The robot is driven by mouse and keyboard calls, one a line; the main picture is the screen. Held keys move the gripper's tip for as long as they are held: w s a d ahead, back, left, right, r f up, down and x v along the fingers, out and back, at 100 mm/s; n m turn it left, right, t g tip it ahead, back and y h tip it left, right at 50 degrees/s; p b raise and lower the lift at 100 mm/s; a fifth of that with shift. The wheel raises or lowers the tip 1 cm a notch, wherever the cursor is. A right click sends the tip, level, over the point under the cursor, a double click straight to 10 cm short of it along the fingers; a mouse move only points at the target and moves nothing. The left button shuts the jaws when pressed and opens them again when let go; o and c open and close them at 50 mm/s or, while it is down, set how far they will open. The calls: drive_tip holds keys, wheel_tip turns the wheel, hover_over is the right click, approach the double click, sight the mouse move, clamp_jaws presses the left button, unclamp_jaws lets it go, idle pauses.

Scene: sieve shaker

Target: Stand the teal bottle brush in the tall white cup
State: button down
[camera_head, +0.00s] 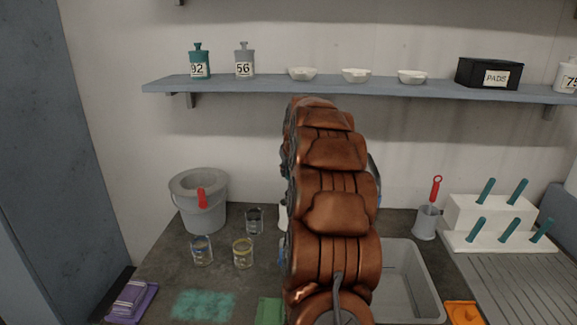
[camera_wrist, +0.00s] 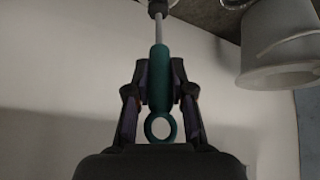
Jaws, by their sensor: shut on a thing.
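In the wrist view my gripper (camera_wrist: 160,100) is shut on the teal bottle brush (camera_wrist: 160,75), its fingers on either side of the teal handle. The handle's ring end (camera_wrist: 160,127) points toward the wrist. A thin grey shaft runs away to a dark part at the top edge; the brush's far end is out of view. In the head view my arm hides the gripper and the brush. A narrow white sliver (camera_head: 283,215) shows at the arm's left edge, perhaps the tall white cup; most of it is hidden.
A grey bucket (camera_head: 203,213) and jars (camera_head: 243,253) stand left of my arm. A pale rimmed vessel (camera_wrist: 284,50) shows at upper right in the wrist view. A sink (camera_head: 410,285), red-handled brush in a grey holder (camera_head: 426,223) and white rack (camera_head: 490,222) are right. A shelf (camera_head: 350,90) hangs above.

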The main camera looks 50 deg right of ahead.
sight(289, 177)
drive_tip(key=shift+w+d+f+b, duration=0.15)
drive_tip(key=shift+f+b, duration=0.15)
drive_tip(key=shift+f, duration=0.4)
drive_tip(key=shift+w+d+f+b, duration=0.15)
drive_tip(key=shift+f+b, duration=0.1)
drive_tip(key=shift+f, duration=0.5)
drive_tip(key=shift+w+d+f+b, duration=0.15)
drive_tip(key=shift+f+b, duration=0.15)
drive_tip(key=shift+f, duration=0.4)
drive_tip(key=shift+s, duration=0.1)
drive_tip(key=c, duration=0.9)
unclamp_jaws()
drive_tip(key=shift+r, duration=0.1)
drive_tip(key=v, duration=1.1)
drive_tip(key=shift+s+a+r, duration=0.2)
drive_tip(key=shift+s+r, duration=0.1)
